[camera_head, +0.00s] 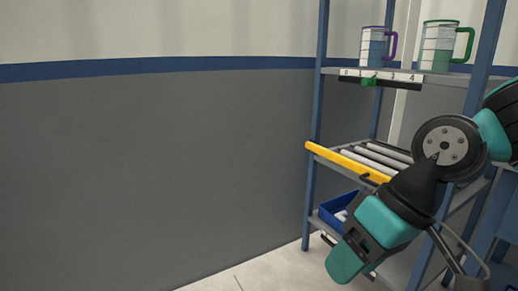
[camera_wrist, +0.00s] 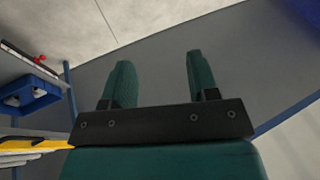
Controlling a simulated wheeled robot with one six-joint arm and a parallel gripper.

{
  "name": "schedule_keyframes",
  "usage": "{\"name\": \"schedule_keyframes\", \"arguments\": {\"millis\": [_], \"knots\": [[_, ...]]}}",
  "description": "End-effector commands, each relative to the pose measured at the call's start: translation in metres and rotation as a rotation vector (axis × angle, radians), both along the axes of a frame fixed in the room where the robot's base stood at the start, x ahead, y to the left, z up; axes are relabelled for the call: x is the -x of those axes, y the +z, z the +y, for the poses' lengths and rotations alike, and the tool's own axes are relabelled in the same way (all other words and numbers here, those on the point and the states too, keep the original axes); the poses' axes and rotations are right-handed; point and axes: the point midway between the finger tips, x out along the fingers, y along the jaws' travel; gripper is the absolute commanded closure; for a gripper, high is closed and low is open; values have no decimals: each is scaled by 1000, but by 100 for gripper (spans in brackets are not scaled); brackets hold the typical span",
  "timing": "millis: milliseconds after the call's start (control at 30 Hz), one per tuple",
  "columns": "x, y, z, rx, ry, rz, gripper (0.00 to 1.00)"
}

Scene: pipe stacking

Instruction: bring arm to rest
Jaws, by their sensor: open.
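My arm reaches in from the right of the head view, in front of a blue-framed shelf rack. My gripper (camera_wrist: 160,80) shows in the wrist view with its two teal fingers apart and nothing between them. In the head view its teal body hangs low in front of the rack's lower part, pointing down and left; the fingertips are hard to make out there. Grey pipes (camera_head: 374,158) lie side by side on the middle shelf behind a yellow front bar (camera_head: 345,161). My arm hides the right part of that shelf.
A blue bin (camera_head: 333,212) sits on the lower shelf, and it also shows in the wrist view (camera_wrist: 30,97). Two measuring jugs, one purple-handled (camera_head: 373,47) and one green-handled (camera_head: 437,47), stand on the top shelf. The floor and grey wall left of the rack are clear.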

Motion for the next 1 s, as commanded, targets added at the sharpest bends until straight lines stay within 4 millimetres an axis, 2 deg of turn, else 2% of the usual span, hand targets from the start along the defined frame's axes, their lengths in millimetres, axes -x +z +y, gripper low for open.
{"name": "schedule_keyframes", "arguments": {"millis": [33,233,300,467,633,1000], "knots": [[19,2,-4,24,16,-1,46],[79,0,-24,115,65,16,46],[76,25,-24,115,62,22,46],[75,61,-24,113,61,22,46],[75,111,-23,113,61,21,46],[75,256,-23,111,60,21,46]]}}
